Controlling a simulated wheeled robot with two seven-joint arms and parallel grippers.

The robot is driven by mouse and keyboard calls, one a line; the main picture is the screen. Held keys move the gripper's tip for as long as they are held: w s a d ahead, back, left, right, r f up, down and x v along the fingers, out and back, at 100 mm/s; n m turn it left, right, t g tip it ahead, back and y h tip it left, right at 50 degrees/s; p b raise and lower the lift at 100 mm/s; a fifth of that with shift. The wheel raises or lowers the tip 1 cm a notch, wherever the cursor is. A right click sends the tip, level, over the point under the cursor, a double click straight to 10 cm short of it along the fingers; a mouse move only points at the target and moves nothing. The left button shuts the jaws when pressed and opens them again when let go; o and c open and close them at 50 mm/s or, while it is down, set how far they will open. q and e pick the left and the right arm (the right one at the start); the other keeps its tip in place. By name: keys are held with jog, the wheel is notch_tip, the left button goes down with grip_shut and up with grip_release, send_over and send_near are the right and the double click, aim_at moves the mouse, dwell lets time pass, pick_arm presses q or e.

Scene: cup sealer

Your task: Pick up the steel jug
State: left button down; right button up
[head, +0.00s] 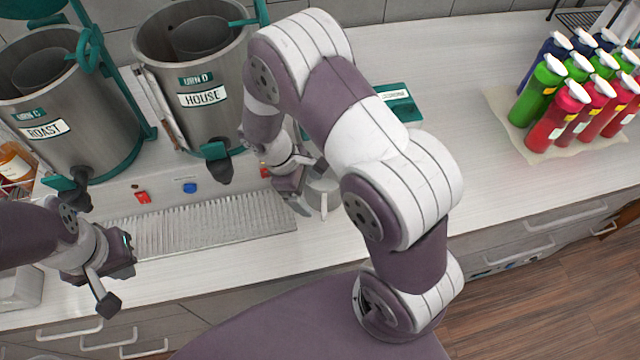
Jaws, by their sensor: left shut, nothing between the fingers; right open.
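A small pale grey vessel, apparently the steel jug (321,201), stands on the counter in the middle of the head view, with its handle toward the front. My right arm hides part of it. My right gripper (303,195) is open at the jug's left side, with fingers pointing down toward it. I cannot tell whether a finger touches the jug. My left gripper (117,283) is shut and empty, over the counter's front edge at the lower left, well away from the jug.
Two steel urns, ROAST (95,110) and HOUSE (205,115), stand behind a ribbed drip tray (215,222). A teal-framed device (402,102) sits behind my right arm. Several coloured bottles (560,115) stand at the right. The counter between them is clear.

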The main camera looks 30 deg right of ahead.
aim_at(323, 195)
jog(key=p+x, duration=0.1)
jog(key=x, duration=0.1)
jog(key=p+x, duration=0.1)
jog(key=x, duration=0.1)
jog(key=p+x, duration=0.1)
jog(key=x, duration=0.1)
jog(key=shift+w+d+f, duration=0.2)
jog(key=shift+d, duration=0.3)
jog(key=shift+f, duration=0.3)
jog(key=c, duration=1.5)
